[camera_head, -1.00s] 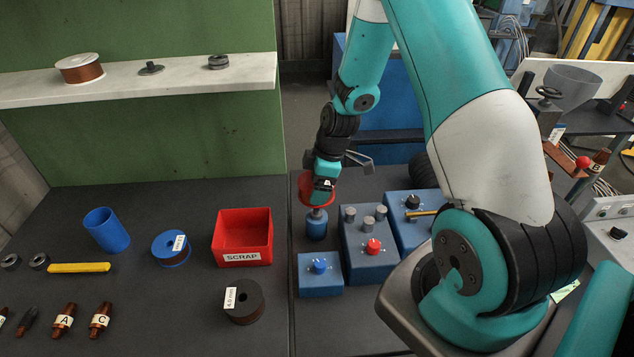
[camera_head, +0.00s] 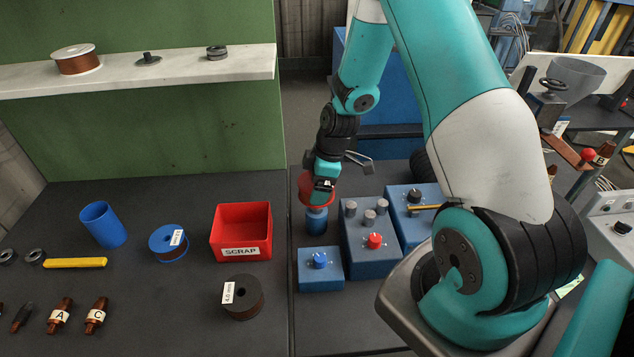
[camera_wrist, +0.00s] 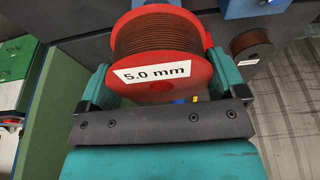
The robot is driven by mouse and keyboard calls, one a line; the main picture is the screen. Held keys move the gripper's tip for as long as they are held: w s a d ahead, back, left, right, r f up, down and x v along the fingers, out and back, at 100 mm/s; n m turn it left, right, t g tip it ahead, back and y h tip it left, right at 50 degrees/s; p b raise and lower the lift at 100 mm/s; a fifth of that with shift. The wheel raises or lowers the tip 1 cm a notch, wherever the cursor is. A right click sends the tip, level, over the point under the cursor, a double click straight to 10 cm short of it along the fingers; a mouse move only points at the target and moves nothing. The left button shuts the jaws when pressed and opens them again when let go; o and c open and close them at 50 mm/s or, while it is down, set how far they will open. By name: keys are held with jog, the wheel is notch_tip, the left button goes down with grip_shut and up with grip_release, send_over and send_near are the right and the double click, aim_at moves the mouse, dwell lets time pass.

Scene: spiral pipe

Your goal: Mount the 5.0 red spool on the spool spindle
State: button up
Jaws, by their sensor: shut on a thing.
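The red spool (camera_wrist: 158,45) with a "5.0 mm" label is held between the two teal fingers of my gripper (camera_wrist: 157,82) in the wrist view. In the head view the red spool (camera_head: 318,196) sits just under my gripper (camera_head: 322,184), which hides part of it. A blue cylindrical spindle post (camera_head: 316,221) stands directly below the spool. The spool's lower side meets or nearly meets the top of this post; I cannot tell whether the post enters its hole.
Blue control boxes (camera_head: 368,248) with knobs stand just right of the post, and a smaller blue box (camera_head: 320,277) stands in front. A red SCRAP bin (camera_head: 241,252) is to the left.

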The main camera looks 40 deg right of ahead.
jog(key=shift+f+b, duration=1.7)
jog(key=shift+f, duration=0.4)
jog(key=o, duration=1.1)
jog(key=b+v, duration=0.2)
jog(key=v, duration=1.5)
jog(key=shift+s+d+r, duration=0.15)
jog(key=shift+d, duration=0.05)
jog(key=shift+a, duration=0.1)
jog(key=s+a+r, duration=0.2)
jog(key=a+r, duration=0.2)
jog(key=a, duration=0.6)
jog(key=s+a+r+m, duration=0.1)
jog(key=s+a, duration=0.4)
jog(key=s, duration=0.1)
jog(key=s+a+r+m+g+y, duration=0.1)
jog(key=s+a, duration=0.4)
jog(key=a, duration=0.1)
jog(key=s+a+r+m, duration=0.2)
jog(key=s+a, duration=0.3)
jog(key=s, duration=0.1)
jog(key=shift+s+a+g+y, duration=0.15)
jog(key=shift+s+g+y, duration=0.15)
jog(key=shift+s+y, duration=0.1)
